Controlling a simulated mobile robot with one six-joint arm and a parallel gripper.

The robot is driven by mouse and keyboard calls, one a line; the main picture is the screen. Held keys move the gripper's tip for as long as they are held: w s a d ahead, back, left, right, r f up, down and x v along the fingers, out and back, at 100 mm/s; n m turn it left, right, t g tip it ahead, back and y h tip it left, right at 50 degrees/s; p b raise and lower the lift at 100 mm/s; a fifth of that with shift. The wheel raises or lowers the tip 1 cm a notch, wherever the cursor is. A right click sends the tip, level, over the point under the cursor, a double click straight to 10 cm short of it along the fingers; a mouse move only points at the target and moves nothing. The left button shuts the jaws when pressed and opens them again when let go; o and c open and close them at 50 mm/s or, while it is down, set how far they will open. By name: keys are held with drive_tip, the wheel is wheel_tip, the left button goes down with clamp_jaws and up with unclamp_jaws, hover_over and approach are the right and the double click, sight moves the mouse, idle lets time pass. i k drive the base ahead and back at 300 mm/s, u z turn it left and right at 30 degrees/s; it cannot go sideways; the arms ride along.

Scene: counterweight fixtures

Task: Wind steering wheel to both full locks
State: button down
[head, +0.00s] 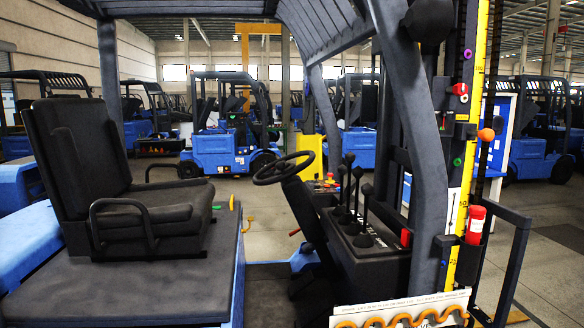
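The black steering wheel (283,167) is in the middle of the head view, inside an open blue and dark grey forklift. It sits tilted on its dark column, between the seat and the lever console. Nothing touches the wheel. A knob on its rim cannot be made out, and its turn angle cannot be read. My gripper is not in view.
The black seat (85,170) with armrests is left of the wheel. Several black levers (358,200) stand just right of it. A thick dark pillar (415,130) and a yellow scale post (468,170) rise further right. Open floor (270,225) shows between seat and wheel.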

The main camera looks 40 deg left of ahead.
sight(283, 174)
drive_tip(key=u, duration=1.6)
drive_tip(key=i, duration=1.65)
